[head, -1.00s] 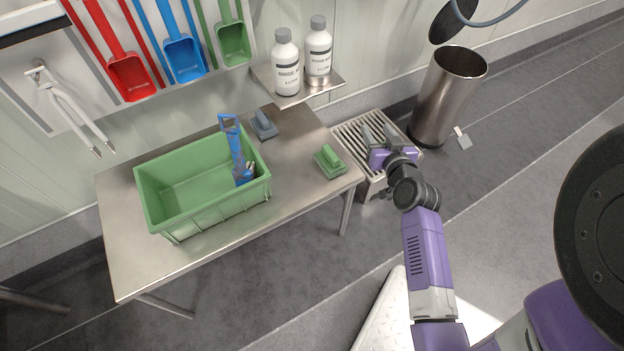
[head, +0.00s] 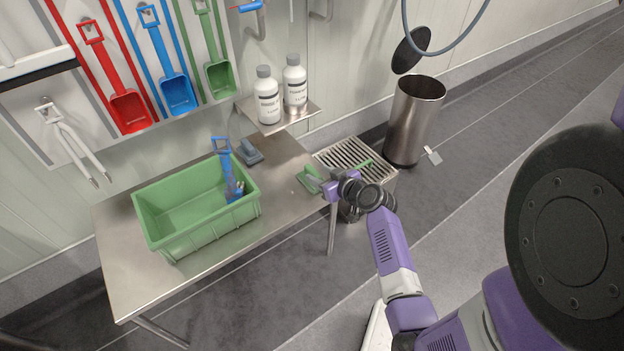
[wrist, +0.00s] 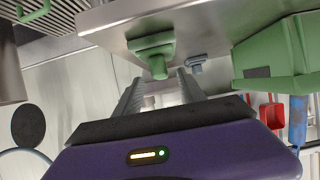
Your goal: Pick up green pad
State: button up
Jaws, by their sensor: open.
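The green pad (head: 308,180), a block with a raised handle, sits on the right end of the steel table (head: 285,215). My gripper (head: 323,187) is beside it at the table's right edge and partly covers it in the head view. In the wrist view the green pad (wrist: 153,45) appears just beyond the fingertips, roughly between them.
A green crate (head: 165,235) holding a blue-handled brush (head: 226,165) stands on the table. A grey-blue pad (head: 250,153) lies behind it. Two white bottles (head: 268,98) stand on a small shelf above. A slatted grate (head: 345,152) and metal bin (head: 415,120) are to the right.

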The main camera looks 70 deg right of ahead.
aim_at(315, 173)
jog(key=x, duration=0.4)
jog(key=shift+w+b, duration=0.2)
jog(key=shift+b, duration=0.15)
grip_shut()
